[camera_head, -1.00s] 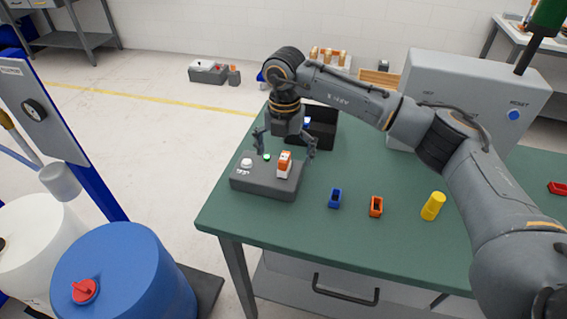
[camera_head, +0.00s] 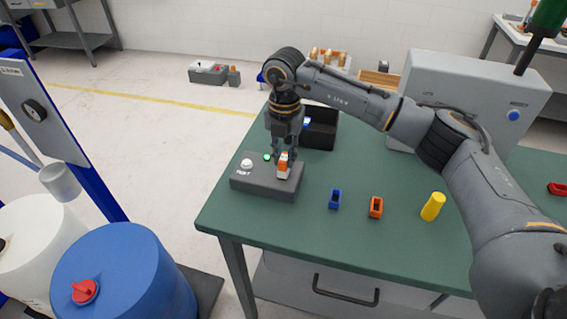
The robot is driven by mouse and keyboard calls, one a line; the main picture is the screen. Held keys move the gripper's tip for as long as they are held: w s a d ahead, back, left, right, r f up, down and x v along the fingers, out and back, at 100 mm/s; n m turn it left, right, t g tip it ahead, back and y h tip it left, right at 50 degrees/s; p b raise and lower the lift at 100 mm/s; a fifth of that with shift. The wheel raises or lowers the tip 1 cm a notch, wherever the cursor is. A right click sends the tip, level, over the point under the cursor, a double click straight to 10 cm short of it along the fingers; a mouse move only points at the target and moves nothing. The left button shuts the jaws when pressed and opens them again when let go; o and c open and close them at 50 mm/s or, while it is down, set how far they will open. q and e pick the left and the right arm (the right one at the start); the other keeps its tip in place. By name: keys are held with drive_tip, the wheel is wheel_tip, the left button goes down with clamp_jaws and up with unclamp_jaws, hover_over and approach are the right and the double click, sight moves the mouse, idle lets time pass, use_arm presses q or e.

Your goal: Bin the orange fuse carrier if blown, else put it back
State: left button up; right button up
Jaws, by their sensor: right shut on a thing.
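The orange fuse carrier (camera_head: 283,170), orange with a white part, stands in the dark grey test box (camera_head: 258,187) at the table's left. The box has a white button (camera_head: 247,163) and a small lit green light (camera_head: 267,157). My right gripper (camera_head: 285,158) points down from above and is shut on the carrier, hiding its upper part. An empty-looking orange holder (camera_head: 376,208) and a blue holder (camera_head: 335,199) sit to the right. A black bin (camera_head: 320,142) stands behind the box, with something blue and white inside. My left gripper is not in view.
A large grey cabinet (camera_head: 478,85) with a blue reset button (camera_head: 513,115) stands at the back.

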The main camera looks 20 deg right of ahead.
sight(284, 157)
clamp_jaws()
drive_tip(key=shift+r, duration=0.25)
drive_tip(key=shift+r+p, duration=0.4)
drive_tip(key=shift+r, duration=0.05)
drive_tip(key=shift+r+p, duration=0.45)
drive_tip(key=shift+r, duration=0.3)
idle(0.6)
drive_tip(key=shift+r+p, duration=1.4)
drive_tip(key=shift+r, duration=1)
